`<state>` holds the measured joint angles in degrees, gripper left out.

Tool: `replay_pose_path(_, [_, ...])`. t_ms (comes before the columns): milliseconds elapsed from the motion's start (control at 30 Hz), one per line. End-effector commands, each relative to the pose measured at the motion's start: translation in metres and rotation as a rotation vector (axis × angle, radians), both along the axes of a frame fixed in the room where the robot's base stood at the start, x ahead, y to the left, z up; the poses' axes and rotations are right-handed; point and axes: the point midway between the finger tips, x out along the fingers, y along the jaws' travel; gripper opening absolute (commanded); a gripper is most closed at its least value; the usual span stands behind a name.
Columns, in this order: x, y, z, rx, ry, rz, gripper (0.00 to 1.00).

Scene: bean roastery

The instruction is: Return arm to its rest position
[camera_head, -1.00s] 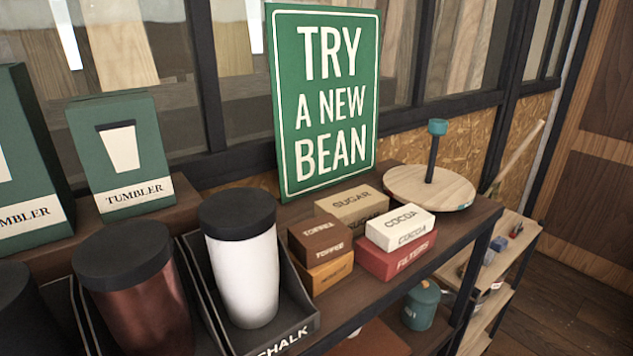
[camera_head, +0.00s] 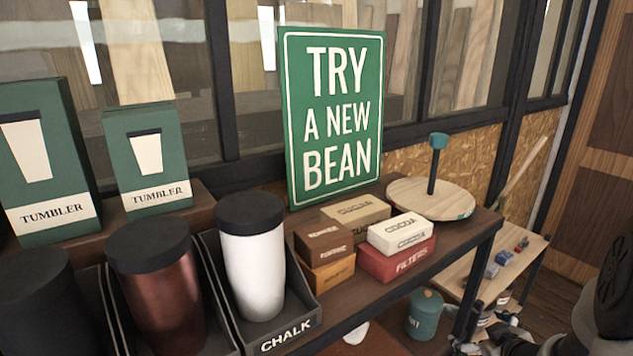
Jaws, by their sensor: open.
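My arm (camera_head: 598,315), with grey and black links, shows at the lower right corner. Dark and grey parts of my gripper (camera_head: 478,342) show at the bottom edge, left of the arm and below the shelf's right end. It is open, and I see nothing held in it. Much of the arm and gripper is cut off by the frame, so their full pose is hidden.
The shelf (camera_head: 461,234) holds tumblers, including a white one (camera_head: 254,268), small boxes, a green sign (camera_head: 333,118) and a round wooden stand (camera_head: 408,199). A teal canister (camera_head: 424,313) stands below. A low wooden table (camera_head: 520,262) with small items is close behind my gripper.

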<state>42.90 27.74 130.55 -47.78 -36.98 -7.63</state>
Motion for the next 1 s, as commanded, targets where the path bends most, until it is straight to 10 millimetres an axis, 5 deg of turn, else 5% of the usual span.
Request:
replay_pose_path(33, [0.003,0.010,0.025,-0.029,0.023,-0.024,0.94])
replay_pose_path(167, [-0.009,0.036,0.072,-0.054,0.094,-0.116,0.94])
replay_pose_path(433, [-0.080,0.125,0.142,0.042,0.220,-0.263,0.94])
replay_pose_path(700, [-0.188,0.228,0.162,0.245,0.383,-0.267,0.94])
replay_pose_path(833, [-0.226,0.258,0.161,0.310,0.449,-0.239,0.94])
replay_pose_path(1000, [-0.245,0.271,0.160,0.340,0.486,-0.224,0.94])
